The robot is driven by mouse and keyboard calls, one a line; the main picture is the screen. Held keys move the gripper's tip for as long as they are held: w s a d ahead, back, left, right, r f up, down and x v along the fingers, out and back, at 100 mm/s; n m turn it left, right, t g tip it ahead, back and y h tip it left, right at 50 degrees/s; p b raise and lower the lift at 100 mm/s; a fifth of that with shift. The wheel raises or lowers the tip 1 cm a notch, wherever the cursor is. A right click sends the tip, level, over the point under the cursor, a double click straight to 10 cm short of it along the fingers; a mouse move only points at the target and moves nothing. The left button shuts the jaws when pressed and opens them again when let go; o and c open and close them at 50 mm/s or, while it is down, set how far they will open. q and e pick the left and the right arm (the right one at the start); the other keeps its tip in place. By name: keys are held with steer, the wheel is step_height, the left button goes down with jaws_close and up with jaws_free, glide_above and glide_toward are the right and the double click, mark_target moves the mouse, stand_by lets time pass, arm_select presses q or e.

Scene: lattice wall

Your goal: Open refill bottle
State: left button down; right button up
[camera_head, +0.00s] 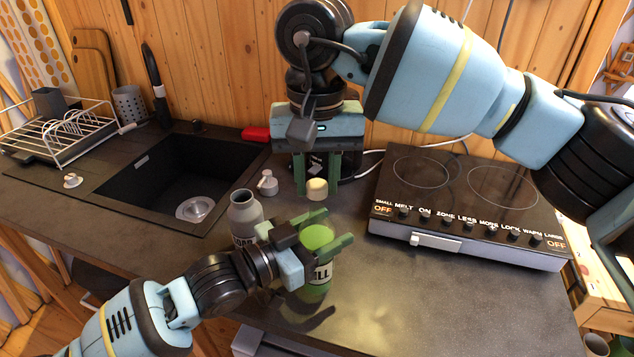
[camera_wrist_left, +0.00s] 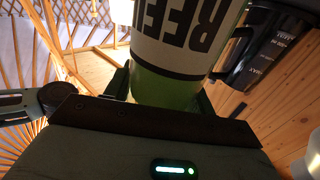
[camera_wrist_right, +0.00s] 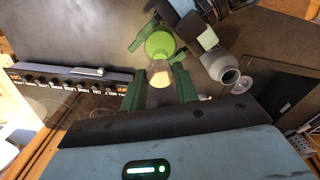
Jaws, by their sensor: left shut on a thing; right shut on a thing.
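The refill bottle (camera_head: 318,272) is green with a white label. My left gripper (camera_head: 322,244) is shut around it, and the bottle and its label also fill the upper left wrist view (camera_wrist_left: 180,45). My right gripper (camera_head: 317,186) points down behind the bottle and is shut on a small cream cap (camera_head: 317,190). In the head view the cap is apart from the bottle's green top. In the right wrist view the cap (camera_wrist_right: 160,74) lies between my right fingers, with the green top (camera_wrist_right: 160,46) just beyond. Whether the bottle touches the counter is unclear.
An open grey bottle (camera_head: 245,216) stands left of the refill bottle, close to my left gripper. The sink (camera_head: 180,180) is at left, and the hob (camera_head: 470,200) at right. The front right counter (camera_head: 450,300) is clear.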

mark_target(303, 233)
step_height(303, 233, up, 2)
steer(key=shift+r, duration=0.25)
arm_select(q)
steer(key=shift+c, duration=2.2)
jaws_free()
steer(key=shift+o, duration=0.3)
steer(key=o, duration=0.4)
steer(key=shift+s+a+r+p, duration=0.35)
steer(key=shift+s+a, duration=0.1)
steer(key=shift+a, duration=0.25)
steer(key=shift+s+a+r+p, duration=0.35)
steer(key=shift+s+a, duration=0.15)
steer(key=shift+a, duration=0.2)
steer(key=shift+s+a+r+p, duration=0.35)
steer(key=shift+s+a, duration=0.1)
steer(key=shift+a, duration=0.25)
arm_select(e)
steer(key=shift+t, duration=0.4)
steer(key=shift+s+r, duration=0.2)
steer(key=shift+r, duration=0.75)
steer(key=shift+s+r, duration=0.2)
steer(key=shift+r, duration=0.7)
steer(key=shift+s+r, duration=0.2)
steer(key=shift+r, duration=0.75)
